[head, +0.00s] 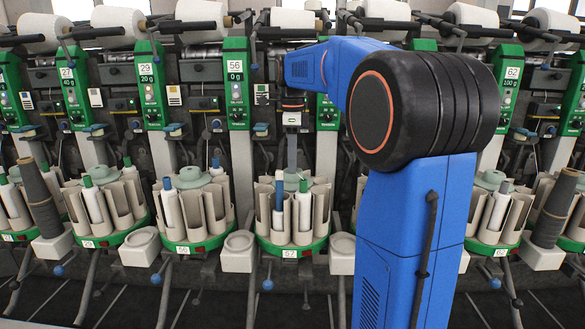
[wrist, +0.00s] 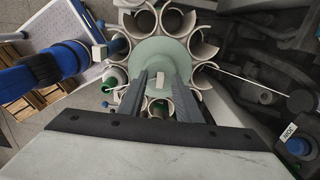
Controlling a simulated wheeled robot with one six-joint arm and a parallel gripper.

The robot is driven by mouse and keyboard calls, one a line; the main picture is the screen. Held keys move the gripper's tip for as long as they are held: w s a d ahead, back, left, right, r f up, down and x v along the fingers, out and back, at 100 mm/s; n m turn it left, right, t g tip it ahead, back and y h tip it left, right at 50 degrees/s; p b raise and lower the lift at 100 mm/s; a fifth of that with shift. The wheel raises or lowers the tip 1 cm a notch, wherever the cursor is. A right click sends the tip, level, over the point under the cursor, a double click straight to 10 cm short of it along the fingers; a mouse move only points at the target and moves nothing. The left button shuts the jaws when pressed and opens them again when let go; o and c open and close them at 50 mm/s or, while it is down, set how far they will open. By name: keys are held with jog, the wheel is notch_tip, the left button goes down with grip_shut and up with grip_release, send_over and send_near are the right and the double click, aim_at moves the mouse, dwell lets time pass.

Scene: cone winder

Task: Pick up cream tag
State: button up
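A small cream tag (head: 279,175) shows at the top of a blue-topped tube (head: 278,193) in the middle bobbin magazine, numbered 57. A cream block that looks like the same tag is left of my fingers in the wrist view (wrist: 99,52). Another small pale block (wrist: 160,78) shows on the magazine's round green centre plate (wrist: 148,58), between my fingers in that view; I cannot tell if it is a tag or a knob. My gripper (wrist: 159,82) points down over the plate, fingers apart and empty; it also shows in the head view (head: 291,166).
Pale cups ring the centre plate, several holding tubes, with a green-topped tube (head: 303,193) at the front right. Similar magazines stand either side, the left one (head: 193,205) close by. Empty pale holders (head: 238,250) sit between them. A thin rod (wrist: 245,82) reaches towards the ring.

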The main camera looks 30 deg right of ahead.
grip_shut()
notch_tip(320, 180, up, 13)
dwell(1.2)
